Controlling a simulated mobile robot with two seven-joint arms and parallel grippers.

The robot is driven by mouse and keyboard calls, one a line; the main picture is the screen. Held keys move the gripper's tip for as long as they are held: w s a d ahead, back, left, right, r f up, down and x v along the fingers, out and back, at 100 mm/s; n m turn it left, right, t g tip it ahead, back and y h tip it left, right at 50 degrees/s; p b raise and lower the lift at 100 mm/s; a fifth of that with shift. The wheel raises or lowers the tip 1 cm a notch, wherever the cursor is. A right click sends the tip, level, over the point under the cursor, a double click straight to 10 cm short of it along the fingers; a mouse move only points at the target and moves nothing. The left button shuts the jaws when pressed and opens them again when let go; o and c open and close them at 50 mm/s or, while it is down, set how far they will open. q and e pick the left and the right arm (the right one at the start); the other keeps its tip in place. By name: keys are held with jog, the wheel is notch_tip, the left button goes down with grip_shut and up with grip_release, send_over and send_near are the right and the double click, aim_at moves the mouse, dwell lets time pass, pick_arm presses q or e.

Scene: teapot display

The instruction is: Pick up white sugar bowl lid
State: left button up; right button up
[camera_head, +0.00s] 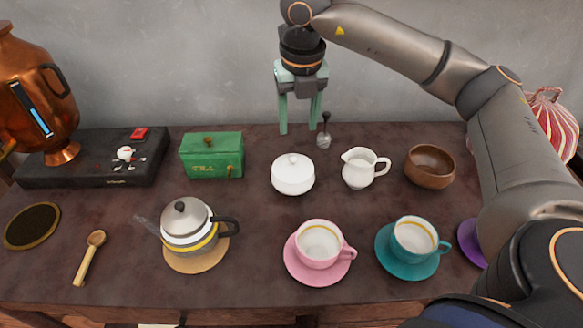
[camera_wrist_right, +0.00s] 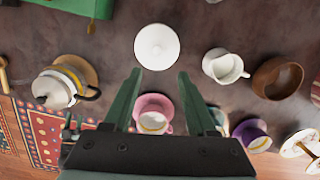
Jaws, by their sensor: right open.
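The white sugar bowl (camera_head: 293,178) stands on the dark table near its middle. Its white lid (camera_head: 292,160), with a small round knob, sits on top of it. In the right wrist view the lid (camera_wrist_right: 157,46) shows from above, beyond the fingertips. My right gripper (camera_head: 300,130) is open and empty. In the head view its two green fingers point down behind the sugar bowl, near the wall. In the right wrist view the open gripper (camera_wrist_right: 158,75) has nothing between its fingertips.
The green box (camera_head: 212,158) stands left of the bowl; the white creamer (camera_head: 362,168) and wooden bowl (camera_head: 429,165) stand right. The pink cup (camera_head: 319,243), teal cup (camera_head: 414,238) and teapot (camera_head: 187,224) are in front.

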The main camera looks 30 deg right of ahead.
send_over(293, 157)
jog(key=s, duration=0.2)
jog(key=f, duration=0.5)
jog(key=shift+w, duration=0.25)
jog(key=shift+w+f+b, duration=0.15)
jog(key=shift+w+f, duration=0.05)
jog(key=shift+f, duration=0.65)
jog(key=shift+w+f+b, duration=0.2)
jog(key=shift+w+f, duration=0.05)
jog(key=shift+f, duration=0.65)
jog(key=shift+w+f+b, duration=0.15)
jog(key=shift+w+f, duration=0.05)
jog(key=shift+f, duration=0.65)
grip_shut()
jog(key=shift+r, duration=0.1)
